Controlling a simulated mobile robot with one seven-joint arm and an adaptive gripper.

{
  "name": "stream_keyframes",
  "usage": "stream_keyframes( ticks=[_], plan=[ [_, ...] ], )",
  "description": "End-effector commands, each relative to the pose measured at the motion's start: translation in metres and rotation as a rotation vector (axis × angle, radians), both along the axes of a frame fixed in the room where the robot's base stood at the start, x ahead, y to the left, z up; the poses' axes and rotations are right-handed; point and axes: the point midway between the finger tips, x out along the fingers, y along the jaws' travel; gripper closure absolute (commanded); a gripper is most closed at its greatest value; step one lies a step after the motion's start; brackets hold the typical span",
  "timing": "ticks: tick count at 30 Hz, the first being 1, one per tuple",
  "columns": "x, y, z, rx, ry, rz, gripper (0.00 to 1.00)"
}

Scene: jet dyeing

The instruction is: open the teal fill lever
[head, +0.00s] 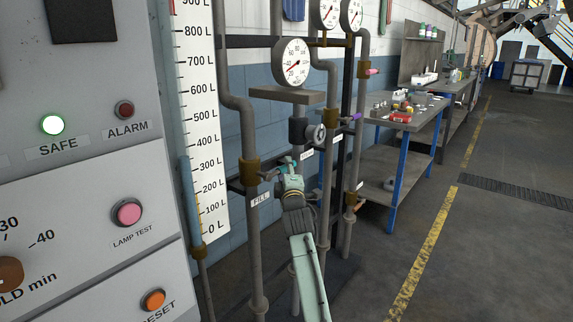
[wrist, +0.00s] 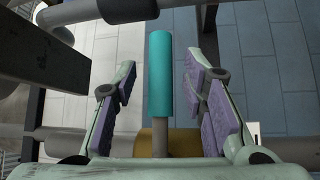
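The teal fill lever (wrist: 160,75) shows in the wrist view as a cylindrical grip on a grey stem (wrist: 160,135), above a brass valve body (wrist: 172,146). My gripper (wrist: 158,80) is open, with a purple-padded finger on each side of the lever. A gap shows between the lever and each finger, so it is not gripped. In the head view, my gripper (head: 285,168) is just right of the brass fill valve (head: 250,172), near the FILL label (head: 260,199). There my gripper and arm largely hide the lever.
Vertical grey pipes (head: 248,245) stand close around my gripper. Other valves, a purple lever (head: 352,117) and a red-pink lever (head: 372,71), are to the right, with a gauge (head: 291,63) above. A control panel (head: 80,190) fills the left. The workbench (head: 408,122) and open floor lie right.

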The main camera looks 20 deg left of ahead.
Motion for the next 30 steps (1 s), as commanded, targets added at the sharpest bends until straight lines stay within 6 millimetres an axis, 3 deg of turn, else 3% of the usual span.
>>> stream_keyframes(
  ticks=[6, 16, 30],
  plan=[
    [0.016, 0.007, 0.002, 0.001, 0.001, -0.001, 0.61],
    [0.018, 0.008, 0.002, 0.001, 0.001, -0.001, 0.61],
    [0.017, 0.008, 0.002, 0.001, 0.001, -0.001, 0.93]
  ],
)
